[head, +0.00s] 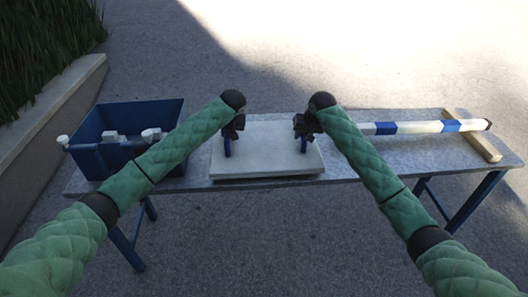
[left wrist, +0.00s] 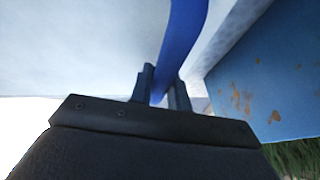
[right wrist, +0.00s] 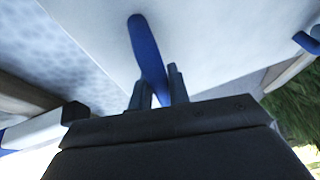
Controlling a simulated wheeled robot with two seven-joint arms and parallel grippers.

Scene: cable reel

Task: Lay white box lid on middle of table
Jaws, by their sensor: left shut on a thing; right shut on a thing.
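The white box lid (head: 265,150) is over the middle of the grey table in the head view, about level. I cannot tell whether it touches the table top. It has two blue handles, one near each side. My left gripper (head: 229,137) is shut on the left blue handle (left wrist: 182,45), which passes between its fingers in the left wrist view (left wrist: 160,92). My right gripper (head: 304,136) is shut on the right blue handle (right wrist: 150,60), seen between its fingers in the right wrist view (right wrist: 156,92).
A blue bin (head: 88,128) with white and grey fittings at its rim stands at the table's left end. A blue-and-white striped pole (head: 420,127) lies along the right side, its far end on a wooden block (head: 472,138). The table (head: 390,150) is bare in front of the pole.

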